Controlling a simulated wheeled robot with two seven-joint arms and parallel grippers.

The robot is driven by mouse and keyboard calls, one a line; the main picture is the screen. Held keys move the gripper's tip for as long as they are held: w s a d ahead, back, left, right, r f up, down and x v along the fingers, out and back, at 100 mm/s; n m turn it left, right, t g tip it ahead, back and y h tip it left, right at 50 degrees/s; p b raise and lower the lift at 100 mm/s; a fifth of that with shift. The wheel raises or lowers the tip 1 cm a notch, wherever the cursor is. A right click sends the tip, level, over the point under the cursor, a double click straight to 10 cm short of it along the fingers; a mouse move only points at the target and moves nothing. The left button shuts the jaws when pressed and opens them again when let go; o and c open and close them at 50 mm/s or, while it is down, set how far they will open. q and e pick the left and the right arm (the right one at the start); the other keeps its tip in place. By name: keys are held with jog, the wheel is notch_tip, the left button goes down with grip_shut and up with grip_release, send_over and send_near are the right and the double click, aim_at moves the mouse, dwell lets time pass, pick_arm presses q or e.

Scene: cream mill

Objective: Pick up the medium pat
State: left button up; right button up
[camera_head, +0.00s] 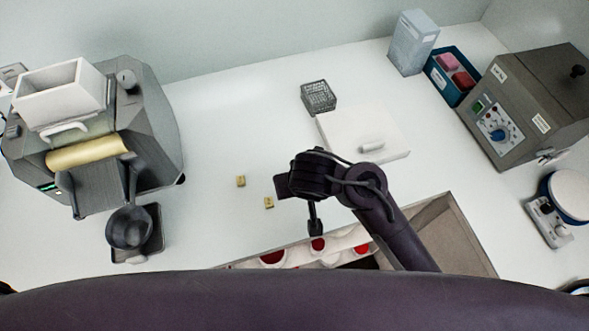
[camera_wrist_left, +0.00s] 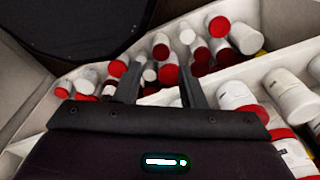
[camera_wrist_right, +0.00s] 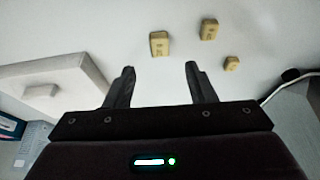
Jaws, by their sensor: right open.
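Three yellow pats lie on the white counter in the right wrist view: a large one (camera_wrist_right: 159,44), the medium pat (camera_wrist_right: 208,29) to its right, and a small one (camera_wrist_right: 232,63) farther right. The head view shows two pats, the medium (camera_head: 269,202) and the small (camera_head: 241,181), by their layout; the large one seems hidden by my right arm. My right gripper (camera_wrist_right: 161,68) is open and empty, its fingertips short of the pats in the picture. My left gripper (camera_wrist_left: 157,82) is open and empty above a bin of bottles; the head view does not show it.
The bin (camera_head: 460,225) of red-and-white bottles is at the front. A grey mill (camera_head: 150,120) with a black pan (camera_head: 130,228) stands left. A white board (camera_head: 340,135), a wire basket (camera_head: 318,96) and a grey machine (camera_head: 530,110) stand behind and right. Counter around the pats is clear.

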jog(key=shift+w+f, duration=0.3)
jog(key=shift+f, duration=0.45)
jog(key=shift+x, duration=1.2)
jog(key=x, duration=0.2)
jog(key=shift+w+a+f+b, duration=0.1)
jog(key=shift+f+b, duration=0.25)
jog(key=shift+b, duration=0.05)
jog(key=shift+w+f, duration=0.15)
jog(key=shift+f, duration=0.1)
pick_arm(q)
jog(key=shift+s+d+f, duration=0.25)
jog(key=shift+s+f, duration=0.2)
jog(key=shift+s, duration=0.25)
pick_arm(e)
jog(key=c, duration=1.1)
